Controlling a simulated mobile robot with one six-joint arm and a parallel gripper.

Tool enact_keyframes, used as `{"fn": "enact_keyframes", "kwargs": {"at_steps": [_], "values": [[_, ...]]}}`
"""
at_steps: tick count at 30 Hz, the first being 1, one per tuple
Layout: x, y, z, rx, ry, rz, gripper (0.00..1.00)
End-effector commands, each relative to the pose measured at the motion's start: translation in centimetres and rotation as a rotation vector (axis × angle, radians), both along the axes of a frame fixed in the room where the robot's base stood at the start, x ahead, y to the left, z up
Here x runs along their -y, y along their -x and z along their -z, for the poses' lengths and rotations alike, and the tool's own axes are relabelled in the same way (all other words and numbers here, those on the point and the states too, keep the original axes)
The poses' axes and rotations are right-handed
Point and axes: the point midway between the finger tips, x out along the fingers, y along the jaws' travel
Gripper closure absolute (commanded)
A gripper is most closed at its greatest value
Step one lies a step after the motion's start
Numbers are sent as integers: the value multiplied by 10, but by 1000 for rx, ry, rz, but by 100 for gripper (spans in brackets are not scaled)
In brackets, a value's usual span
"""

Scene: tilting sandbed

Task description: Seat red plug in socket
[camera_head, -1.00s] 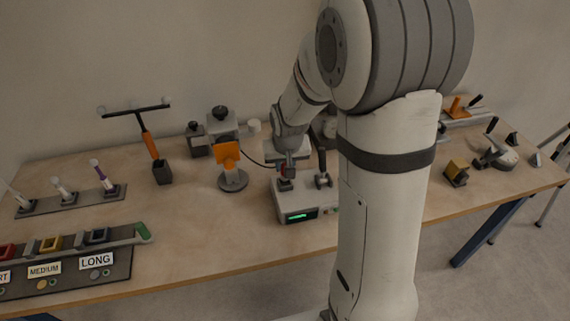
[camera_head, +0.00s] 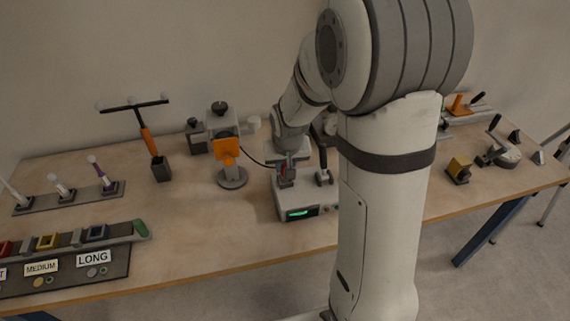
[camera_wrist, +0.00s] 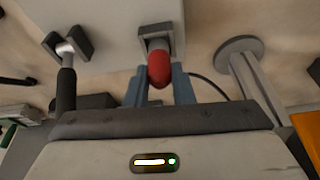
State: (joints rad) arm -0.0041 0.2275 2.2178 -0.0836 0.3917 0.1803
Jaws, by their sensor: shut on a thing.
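The red plug (camera_wrist: 159,68) is between the two blue-grey fingers of my gripper (camera_wrist: 160,88) in the wrist view, and the gripper is shut on it. In the head view a little red of the plug (camera_head: 283,171) shows between my gripper's fingers (camera_head: 287,175), low over the left part of a white box (camera_head: 297,213) with a green display. In the wrist view a dark grey bracket-like socket (camera_wrist: 155,33) is right at the plug's far end. The plug's tip is hidden, so I cannot tell how deep it sits.
A black-handled lever (camera_head: 322,168) stands on the box just right of my gripper. A dark cable (camera_head: 256,161) runs left toward an orange-headed stand (camera_head: 229,160). A black and orange T-handled tool (camera_head: 147,138) stands further left. The table's front middle is clear.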

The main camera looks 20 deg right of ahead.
Motion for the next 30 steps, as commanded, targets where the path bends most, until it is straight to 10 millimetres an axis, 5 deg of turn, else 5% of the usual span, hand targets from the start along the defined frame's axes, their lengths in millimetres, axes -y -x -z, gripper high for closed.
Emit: {"fn": "enact_keyframes", "kwargs": {"at_steps": [17, 18, 27, 30], "values": [[0, 0, 16, 0, 0, 0, 100], [0, 0, 15, 0, 0, 0, 77], [0, 0, 14, 0, 0, 0, 53], [0, 0, 14, 0, 0, 0, 53]]}}
